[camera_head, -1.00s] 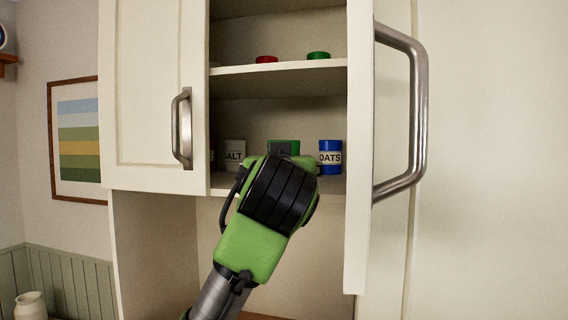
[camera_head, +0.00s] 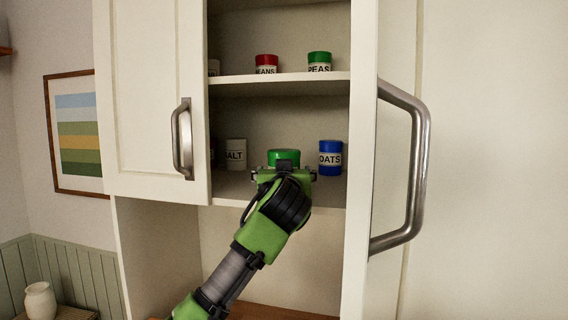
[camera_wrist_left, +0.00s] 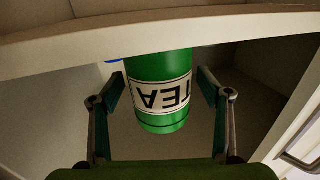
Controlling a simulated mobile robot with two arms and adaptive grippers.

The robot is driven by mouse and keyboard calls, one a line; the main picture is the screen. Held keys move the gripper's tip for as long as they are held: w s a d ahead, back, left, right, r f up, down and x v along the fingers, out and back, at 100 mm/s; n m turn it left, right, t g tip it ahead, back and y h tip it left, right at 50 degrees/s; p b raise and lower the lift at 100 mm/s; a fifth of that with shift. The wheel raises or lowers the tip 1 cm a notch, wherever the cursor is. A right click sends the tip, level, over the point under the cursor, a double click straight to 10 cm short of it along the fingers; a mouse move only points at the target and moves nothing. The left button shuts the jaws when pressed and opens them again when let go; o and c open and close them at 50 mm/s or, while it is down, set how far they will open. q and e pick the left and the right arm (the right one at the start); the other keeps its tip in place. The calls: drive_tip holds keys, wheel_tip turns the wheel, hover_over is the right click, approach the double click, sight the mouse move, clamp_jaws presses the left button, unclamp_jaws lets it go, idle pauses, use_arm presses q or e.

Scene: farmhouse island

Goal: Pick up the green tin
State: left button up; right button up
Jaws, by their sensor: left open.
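A green tin (camera_head: 284,154) stands on the lower shelf of the open cupboard, its lower part hidden behind my gripper. In the left wrist view the green tin (camera_wrist_left: 160,92) appears upside down, with a white label reading TEA. My left gripper (camera_head: 284,171) is in front of the tin. Its fingers are open, one on each side of the tin in the left wrist view (camera_wrist_left: 161,88), with gaps visible between them and the tin. Another green-lidded tin, labelled PEAS (camera_head: 319,62), stands on the upper shelf. My right gripper is not in view.
A blue OATS tin (camera_head: 330,157) stands to the right on the lower shelf (camera_head: 232,187), a white SALT tin (camera_head: 236,153) to the left. A red-lidded BEANS tin (camera_head: 266,64) is above. The open door (camera_head: 362,235) with its handle bounds the right side.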

use_arm(q)
drive_tip(key=shift+w, duration=0.55)
drive_tip(key=c, duration=1.4)
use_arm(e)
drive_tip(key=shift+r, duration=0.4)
use_arm(q)
drive_tip(key=shift+r+b, duration=0.7)
drive_tip(key=shift+b, duration=0.1)
drive_tip(key=shift+s+r+b, duration=1.5)
drive_tip(key=shift+s+r, duration=0.45)
drive_tip(key=shift+s, duration=0.4)
drive_tip(key=shift+s+r+b, duration=1.45)
drive_tip(key=shift+s+r, duration=0.5)
drive_tip(key=shift+s, duration=0.45)
drive_tip(key=shift+s+r+b, duration=1.5)
drive_tip(key=shift+s+r, duration=0.45)
drive_tip(key=shift+s, duration=0.4)
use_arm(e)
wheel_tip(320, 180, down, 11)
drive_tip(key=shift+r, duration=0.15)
